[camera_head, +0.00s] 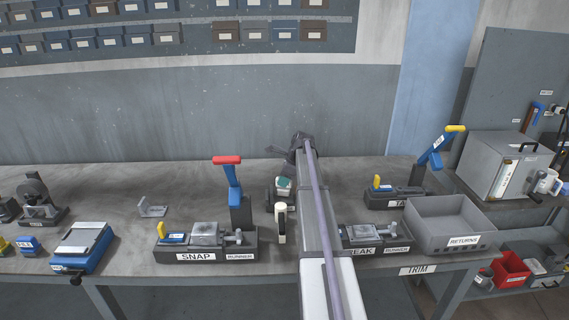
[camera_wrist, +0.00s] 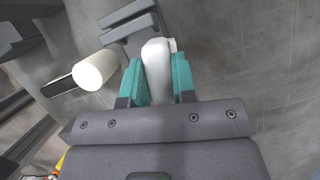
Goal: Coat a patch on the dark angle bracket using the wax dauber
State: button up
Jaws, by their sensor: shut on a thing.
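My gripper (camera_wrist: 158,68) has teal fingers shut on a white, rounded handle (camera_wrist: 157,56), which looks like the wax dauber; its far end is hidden. In the head view my gripper (camera_head: 284,184) is low over the bench, just left of my arm. Grey stepped blocks (camera_wrist: 128,18) lie just beyond the handle in the wrist view; I cannot tell whether they touch it. A grey angle bracket (camera_head: 152,208) lies on the bench left of my gripper, apart from it. It looks mid-grey in this light.
A white cylinder (camera_wrist: 95,70) with a dark part stands beside my gripper. The SNAP fixture (camera_head: 205,245) with its red-topped lever is to the left, and the BREAK fixture (camera_head: 375,238) to the right. A RETURNS bin (camera_head: 450,215) is farther right. Bench around the bracket is clear.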

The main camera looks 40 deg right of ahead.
jog(key=shift+r+p, duration=3.55)
jog(key=shift+r, duration=0.2)
